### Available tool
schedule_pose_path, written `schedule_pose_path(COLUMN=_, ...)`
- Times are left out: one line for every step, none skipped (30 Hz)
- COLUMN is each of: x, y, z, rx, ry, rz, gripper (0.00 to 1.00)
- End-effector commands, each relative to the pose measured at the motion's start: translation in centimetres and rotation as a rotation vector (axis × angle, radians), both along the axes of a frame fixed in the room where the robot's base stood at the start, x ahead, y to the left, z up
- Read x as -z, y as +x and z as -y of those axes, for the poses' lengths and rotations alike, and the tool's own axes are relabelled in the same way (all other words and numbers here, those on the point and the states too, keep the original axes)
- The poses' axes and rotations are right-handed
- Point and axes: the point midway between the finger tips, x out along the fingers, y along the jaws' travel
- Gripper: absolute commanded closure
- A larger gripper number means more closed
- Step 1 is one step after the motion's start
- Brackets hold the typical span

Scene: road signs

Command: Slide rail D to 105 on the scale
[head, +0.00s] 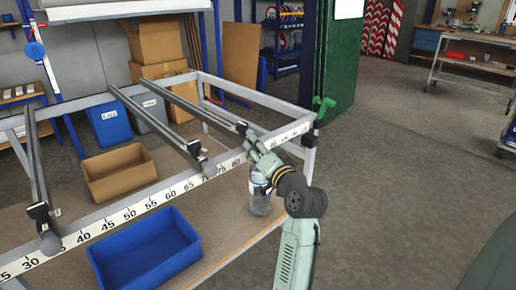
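A metal frame with a numbered scale (138,208) along its front bar carries three dark rails. The left rail (38,170) ends between 30 and 35 and the middle rail (155,122) near 70. The right rail (190,105) ends a little past 80, with a black end piece (242,127). I cannot read which rail is D. My gripper (254,147) is at the front end of the right rail, close to or touching it. Its fingers hide that rail's end knob, and I cannot tell whether they are closed on it. The scale's far right numbers are too small to read.
Under the rails stand a blue bin (148,252), a cardboard tray (118,172) and a glass jar (260,192) on the lower shelf. A green cabinet (338,60) stands behind the frame's right corner. The floor to the right is clear.

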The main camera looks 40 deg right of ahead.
Motion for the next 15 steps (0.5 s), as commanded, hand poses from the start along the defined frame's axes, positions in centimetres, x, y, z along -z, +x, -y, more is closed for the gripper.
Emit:
schedule_pose_path(x=0.06, y=0.03, z=0.02, rx=0.0, ry=0.0, rz=-0.001, gripper=0.81)
schedule_pose_path(x=0.06, y=0.03, z=0.02, rx=0.0, ry=0.0, rz=-0.001, gripper=0.83)
schedule_pose_path(x=0.06, y=0.04, z=0.0, rx=0.0, ry=0.0, rz=-0.001, gripper=0.86)
schedule_pose_path(x=0.06, y=0.04, z=0.0, rx=0.0, ry=0.0, rz=-0.001, gripper=0.88)
schedule_pose_path(x=0.06, y=0.04, z=0.0, rx=0.0, ry=0.0, rz=-0.001, gripper=0.9)
schedule_pose_path(x=0.05, y=0.04, z=-0.01, rx=0.0, ry=0.0, rz=-0.001, gripper=0.92)
schedule_pose_path(x=0.04, y=0.05, z=-0.02, rx=-0.001, ry=0.0, rz=-0.001, gripper=0.94)
schedule_pose_path(x=0.04, y=0.05, z=-0.02, rx=-0.001, ry=0.0, rz=-0.001, gripper=0.96)
schedule_pose_path(x=0.04, y=0.06, z=-0.03, rx=-0.001, ry=0.0, rz=-0.001, gripper=0.99)
schedule_pose_path(x=0.04, y=0.06, z=-0.04, rx=-0.001, ry=0.0, rz=-0.001, gripper=1.0)
schedule_pose_path(x=0.03, y=0.06, z=-0.04, rx=-0.001, ry=0.0, rz=-0.001, gripper=1.0)
schedule_pose_path(x=0.03, y=0.06, z=-0.04, rx=-0.001, ry=0.0, rz=-0.001, gripper=1.0)
schedule_pose_path(x=0.02, y=0.07, z=-0.05, rx=-0.001, ry=0.0, rz=-0.001, gripper=1.0)
schedule_pose_path(x=0.03, y=0.07, z=-0.05, rx=-0.001, ry=0.0, rz=-0.001, gripper=1.0)
schedule_pose_path(x=0.02, y=0.08, z=-0.06, rx=-0.001, ry=0.0, rz=0.0, gripper=1.0)
